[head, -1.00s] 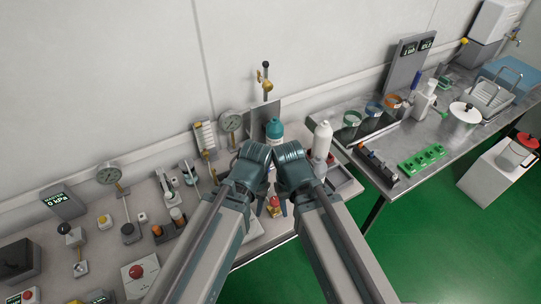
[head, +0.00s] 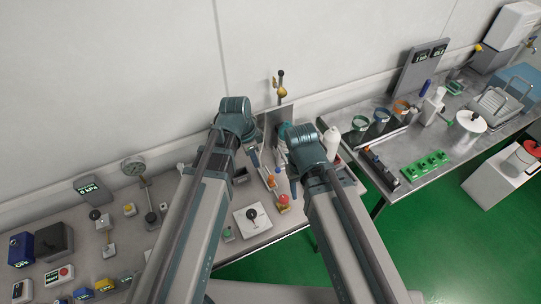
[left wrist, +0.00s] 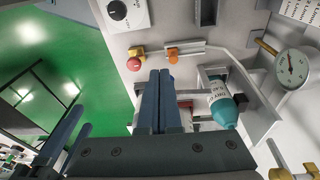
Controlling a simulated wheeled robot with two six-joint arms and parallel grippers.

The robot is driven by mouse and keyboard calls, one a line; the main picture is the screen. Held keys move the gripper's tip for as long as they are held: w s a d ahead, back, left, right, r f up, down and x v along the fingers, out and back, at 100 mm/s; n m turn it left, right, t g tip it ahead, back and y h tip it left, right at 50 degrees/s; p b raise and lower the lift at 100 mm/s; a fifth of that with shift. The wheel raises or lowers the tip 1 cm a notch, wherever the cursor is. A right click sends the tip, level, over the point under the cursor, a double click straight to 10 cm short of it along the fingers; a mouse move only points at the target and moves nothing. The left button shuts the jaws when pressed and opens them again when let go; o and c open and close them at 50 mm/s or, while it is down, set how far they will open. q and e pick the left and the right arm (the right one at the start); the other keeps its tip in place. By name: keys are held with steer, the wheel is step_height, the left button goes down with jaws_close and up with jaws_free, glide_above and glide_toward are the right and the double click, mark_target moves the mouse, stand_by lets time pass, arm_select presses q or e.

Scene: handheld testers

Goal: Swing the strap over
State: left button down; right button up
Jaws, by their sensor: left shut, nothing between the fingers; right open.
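The orange end also shows in the head view (head: 271,182). My left gripper (left wrist: 160,75) is shut and empty, its fingertips over the bench near the orange end; it also shows in the head view (head: 256,160). My right gripper (head: 288,172) is open, just right of the left one. My right wrist partly hides the teal-capped bottle (head: 284,130).
A red button on a yellow base (head: 284,203) and a white plate with a black knob (head: 252,217) stand close in front. A white bottle (head: 333,140) is right of my right wrist. A brass valve (head: 280,90) rises behind.

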arm_select(q)
steer(key=w+d+f+b, duration=0.1)
steer(key=f+b, duration=0.2)
steer(key=w+d+f+m+b, duration=0.1)
steer(key=d+f+b, duration=0.1)
steer(key=b, duration=0.1)
steer(key=w+d+f+m+b, duration=0.1)
steer(key=w+f+b, duration=0.1)
steer(key=f+b, duration=0.1)
steer(key=shift+d+f+b, duration=0.25)
steer(key=shift+f+b, duration=0.05)
steer(key=shift+b, duration=0.25)
arm_select(e)
step_height(320, 180, down, 9)
arm_select(q)
steer(key=shift+s+d, duration=0.1)
